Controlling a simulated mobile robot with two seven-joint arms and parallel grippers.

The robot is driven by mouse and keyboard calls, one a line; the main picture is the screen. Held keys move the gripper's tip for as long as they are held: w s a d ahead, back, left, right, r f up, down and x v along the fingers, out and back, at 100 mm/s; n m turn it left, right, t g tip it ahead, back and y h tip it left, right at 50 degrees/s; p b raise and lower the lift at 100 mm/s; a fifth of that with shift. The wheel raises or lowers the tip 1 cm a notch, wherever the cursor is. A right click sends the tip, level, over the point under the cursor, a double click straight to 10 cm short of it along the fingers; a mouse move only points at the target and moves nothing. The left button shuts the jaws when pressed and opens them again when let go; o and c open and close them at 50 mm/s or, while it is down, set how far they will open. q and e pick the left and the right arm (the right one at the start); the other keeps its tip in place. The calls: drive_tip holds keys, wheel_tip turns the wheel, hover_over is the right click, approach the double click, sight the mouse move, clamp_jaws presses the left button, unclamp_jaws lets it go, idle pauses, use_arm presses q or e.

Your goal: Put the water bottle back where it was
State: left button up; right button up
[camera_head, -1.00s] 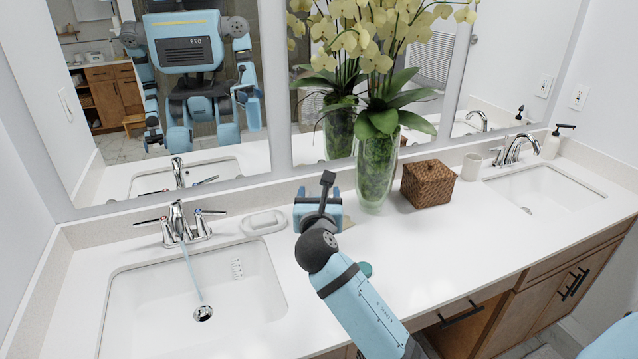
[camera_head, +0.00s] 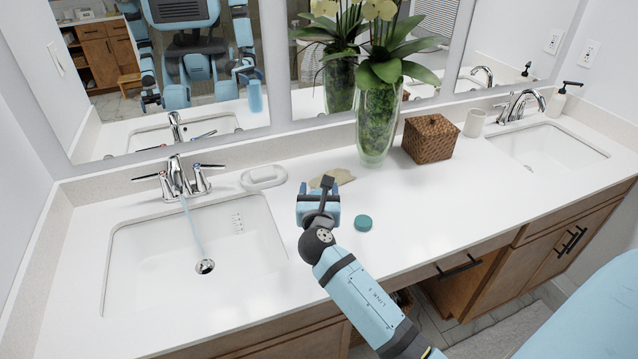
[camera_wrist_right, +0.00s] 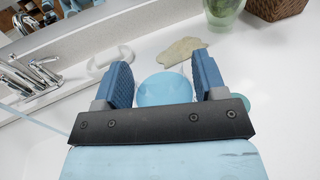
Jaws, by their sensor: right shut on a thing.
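The water bottle shows as a light blue round top (camera_wrist_right: 164,90) between the two fingers of my right gripper (camera_wrist_right: 165,82) in the right wrist view. My right gripper is shut on it. In the head view my right gripper (camera_head: 318,203) is over the counter, right of the left sink, and it hides the bottle. A light blue shape that looks like the bottle's reflection (camera_head: 255,96) shows in the mirror. A teal round lid-like disc (camera_head: 363,223) lies on the counter just right of the gripper. My left gripper is not directly in view.
Water runs from the left faucet (camera_head: 175,180) into the left sink (camera_head: 150,262). A soap dish (camera_head: 263,177), a tan flat piece (camera_head: 338,176), a glass vase (camera_head: 377,125) and a wicker box (camera_head: 430,139) stand behind. The counter (camera_head: 450,205) to the right is clear.

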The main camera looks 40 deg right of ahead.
drive_tip(key=shift+f, duration=0.2)
drive_tip(key=o, duration=1.2)
drive_tip(key=shift+r, duration=0.15)
drive_tip(key=b+v, duration=0.1)
drive_tip(key=v, duration=1.1)
